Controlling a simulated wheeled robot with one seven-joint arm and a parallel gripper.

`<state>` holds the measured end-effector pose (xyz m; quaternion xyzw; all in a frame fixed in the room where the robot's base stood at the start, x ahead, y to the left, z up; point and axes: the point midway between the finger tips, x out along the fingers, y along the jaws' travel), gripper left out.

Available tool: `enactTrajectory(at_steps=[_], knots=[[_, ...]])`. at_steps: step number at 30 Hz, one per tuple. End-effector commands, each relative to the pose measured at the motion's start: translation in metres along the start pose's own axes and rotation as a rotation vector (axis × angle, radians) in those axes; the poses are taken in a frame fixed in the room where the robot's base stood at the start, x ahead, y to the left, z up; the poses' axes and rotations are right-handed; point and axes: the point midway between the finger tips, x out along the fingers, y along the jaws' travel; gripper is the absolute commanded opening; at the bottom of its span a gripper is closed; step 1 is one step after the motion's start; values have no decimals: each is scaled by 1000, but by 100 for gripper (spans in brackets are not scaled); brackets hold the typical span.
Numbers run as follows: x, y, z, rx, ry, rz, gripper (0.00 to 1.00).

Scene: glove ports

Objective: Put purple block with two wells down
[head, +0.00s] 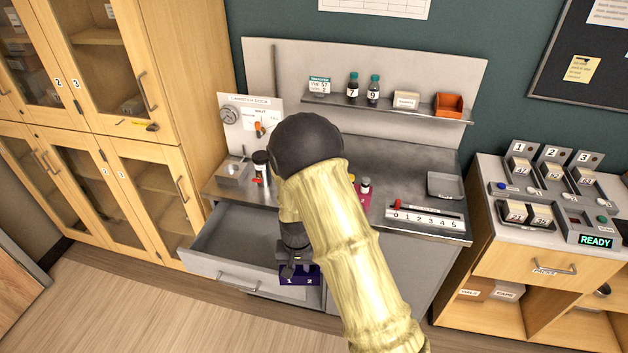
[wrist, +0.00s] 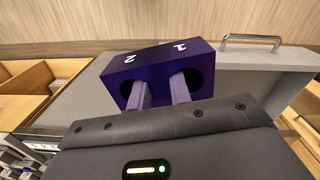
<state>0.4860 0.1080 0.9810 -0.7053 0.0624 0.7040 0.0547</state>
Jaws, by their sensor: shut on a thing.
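The purple block with two wells (head: 299,277) hangs in my gripper (head: 290,262) at the front of the metal bench, by the open drawer. In the wrist view the purple block (wrist: 161,70) shows its two dark wells and the white numbers 1 and 2. My gripper's two fingers (wrist: 160,90) reach into the wells, one in each, and hold the block. In the head view my arm hides part of the bench and of the drawer. I cannot tell how far the block is above what lies beneath it.
The grey drawer (head: 228,236) stands open and looks empty where it shows. On the bench (head: 408,176) are a grey tray (head: 445,185), a numbered rail (head: 425,217), a pink holder with a vial (head: 365,192) and a dark-capped jar (head: 261,163). The bench's middle right is bare.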

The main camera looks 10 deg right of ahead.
Motion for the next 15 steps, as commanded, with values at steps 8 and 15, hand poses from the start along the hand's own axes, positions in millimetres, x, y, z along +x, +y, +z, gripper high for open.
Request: enactTrajectory(at_steps=[8, 15], knots=[[42, 72, -19, -95, -5, -5, 0], [96, 102, -24, -154, -2, -10, 0]])
